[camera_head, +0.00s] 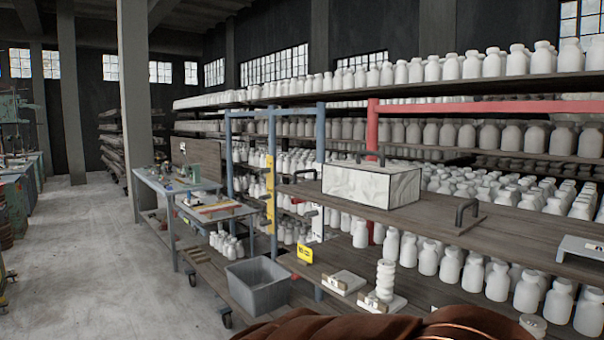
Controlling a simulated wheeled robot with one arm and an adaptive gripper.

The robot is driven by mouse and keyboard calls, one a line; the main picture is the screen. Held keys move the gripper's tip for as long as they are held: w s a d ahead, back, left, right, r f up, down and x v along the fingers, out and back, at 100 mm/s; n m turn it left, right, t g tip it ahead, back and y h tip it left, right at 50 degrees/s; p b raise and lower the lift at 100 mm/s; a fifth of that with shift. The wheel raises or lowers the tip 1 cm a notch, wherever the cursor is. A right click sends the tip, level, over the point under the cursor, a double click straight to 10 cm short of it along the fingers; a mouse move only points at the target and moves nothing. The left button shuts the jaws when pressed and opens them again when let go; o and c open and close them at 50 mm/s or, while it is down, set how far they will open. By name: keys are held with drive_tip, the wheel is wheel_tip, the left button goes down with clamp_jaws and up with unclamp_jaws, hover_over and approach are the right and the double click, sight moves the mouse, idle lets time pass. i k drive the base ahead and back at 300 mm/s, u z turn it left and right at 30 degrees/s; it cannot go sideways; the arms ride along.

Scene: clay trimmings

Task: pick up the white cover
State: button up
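The likely white cover (370,185) is a box shape with white, grey-veined sides, a plain top and dark edges. A dark handle (370,156) stands up from its top. It sits upright on a dark wooden shelf board (428,220), right of the middle of the head view. I cannot see what, if anything, is under it. My gripper is not in view, so its state and its distance from the cover do not show.
Dark handles stand on the board left (299,174) and right (466,211) of the cover. Racks of white bottles (495,61) fill the space behind and below. A grey bin (257,286) sits on a low wooden platform. The concrete floor (90,260) at left is largely clear.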

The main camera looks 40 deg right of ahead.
sight(383, 186)
drive_tip(key=z, duration=0.25)
drive_tip(key=i, duration=1.25)
drive_tip(key=z, duration=1.05)
drive_tip(key=i, duration=0.2)
